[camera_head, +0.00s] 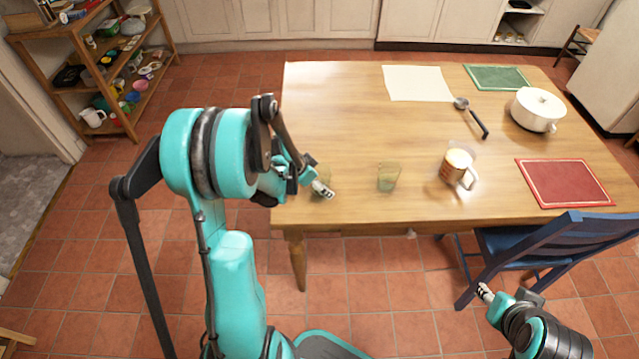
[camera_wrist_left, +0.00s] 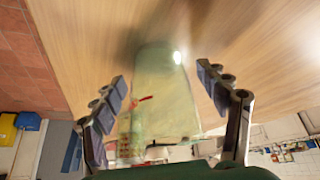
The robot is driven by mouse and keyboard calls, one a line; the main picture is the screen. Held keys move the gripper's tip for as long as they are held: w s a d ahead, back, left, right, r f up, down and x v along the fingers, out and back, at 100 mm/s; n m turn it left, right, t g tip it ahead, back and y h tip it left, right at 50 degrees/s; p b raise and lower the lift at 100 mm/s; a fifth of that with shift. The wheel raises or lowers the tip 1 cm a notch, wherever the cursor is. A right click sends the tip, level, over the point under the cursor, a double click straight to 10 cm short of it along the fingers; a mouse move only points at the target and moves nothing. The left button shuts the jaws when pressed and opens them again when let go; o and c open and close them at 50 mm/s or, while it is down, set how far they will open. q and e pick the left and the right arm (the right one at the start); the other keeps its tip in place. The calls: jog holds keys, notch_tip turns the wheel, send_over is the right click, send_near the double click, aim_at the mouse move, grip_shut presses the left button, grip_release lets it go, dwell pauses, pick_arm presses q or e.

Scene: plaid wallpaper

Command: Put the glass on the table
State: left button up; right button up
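A pale green see-through glass (camera_wrist_left: 163,92) stands between the fingers of my left gripper (camera_wrist_left: 163,95) in the left wrist view, with a gap on each side. Its far end meets the wooden table top (camera_wrist_left: 75,25). In the head view my left gripper (camera_head: 318,188) is at the table's near left corner and partly hides this glass (camera_head: 322,174). My left gripper is open. A second greenish glass (camera_head: 388,177) stands upright on the table (camera_head: 340,110) to the right. My right gripper (camera_head: 485,292) is low by the blue chair, too small to judge.
A mug (camera_head: 456,168), ladle (camera_head: 470,115), white pot (camera_head: 537,109), red mat (camera_head: 563,183), green mat (camera_head: 497,77) and cream sheet (camera_head: 417,83) lie on the table. A blue chair (camera_head: 545,245) stands at the near right. The table's left back area is clear.

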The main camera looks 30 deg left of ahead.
pick_arm(q)
jog(key=shift+r, duration=0.35)
jog(key=p+v, duration=0.5)
jog(key=v, duration=0.7)
jog(key=s+d+r+n+t+y, duration=0.1)
jog(key=s+d+r+n, duration=0.1)
jog(key=s+d+r, duration=0.2)
jog(key=s+d+r+n+y, duration=0.1)
jog(key=s+d+r+n, duration=0.2)
jog(key=d, duration=1)
jog(key=s+r, duration=0.2)
jog(key=s, duration=0.3)
jog(key=shift+d+r+t+y, duration=0.15)
jog(key=shift+r+t+y, duration=0.15)
jog(key=shift+t, duration=0.1)
